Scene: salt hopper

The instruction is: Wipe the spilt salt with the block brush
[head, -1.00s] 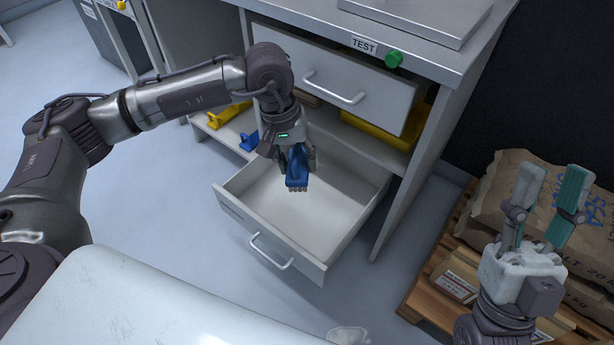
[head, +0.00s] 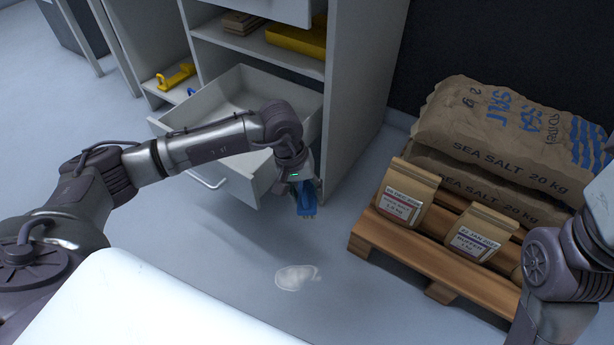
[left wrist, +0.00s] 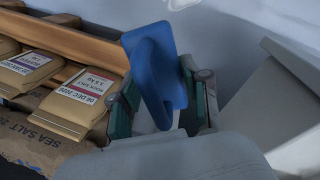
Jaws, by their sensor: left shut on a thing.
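The spilt salt (head: 297,277) is a pale patch on the floor in front of the drawer unit. My left gripper (head: 304,188) is shut on the blue block brush (head: 307,202), which hangs above the floor, up and slightly right of the salt in the head view. In the left wrist view the brush's blue body (left wrist: 158,75) sits between the green-padded fingers. Its bristles are barely visible. A whitish patch at the top edge of that view may be the salt. My right arm shows at the right edge of the head view, but its gripper is out of frame.
The open drawer (head: 203,118) stands out behind my left forearm. A pallet (head: 405,252) with large salt sacks (head: 497,150) and small paper bags (head: 405,195) stands to the right. The floor around the salt is clear.

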